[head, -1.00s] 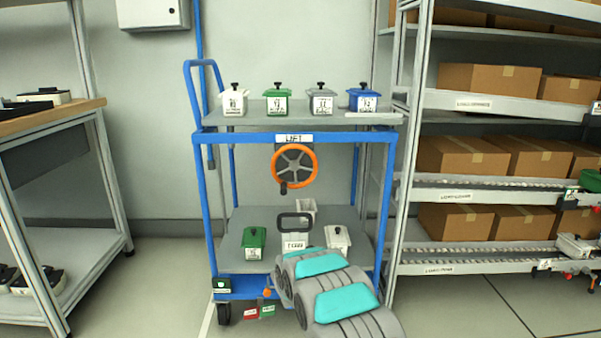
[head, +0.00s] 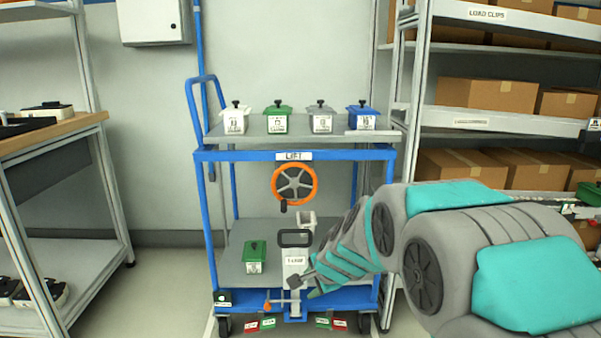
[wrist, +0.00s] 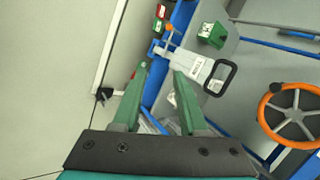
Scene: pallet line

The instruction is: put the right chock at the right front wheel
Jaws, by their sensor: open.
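The blue cart's right front wheel (head: 364,324) shows as a small dark caster under the lower right corner in the head view. I cannot make out a chock for certain; my arm hides part of the cart's lower right. My gripper (head: 300,283) is in front of the cart's lower shelf, by the pale upright part with a black handle (head: 296,258). In the wrist view my gripper (wrist: 161,70) has its two green fingers apart, with nothing seen held. The handled part (wrist: 197,68) lies just beyond the tips.
Red and green plates (head: 339,324) are at floor level between the front wheels. An orange knob (head: 267,306) and an orange handwheel (head: 295,184) are on the cart. A green box (head: 255,256) stands on the lower shelf. Shelves with cartons (head: 500,95) stand at the right.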

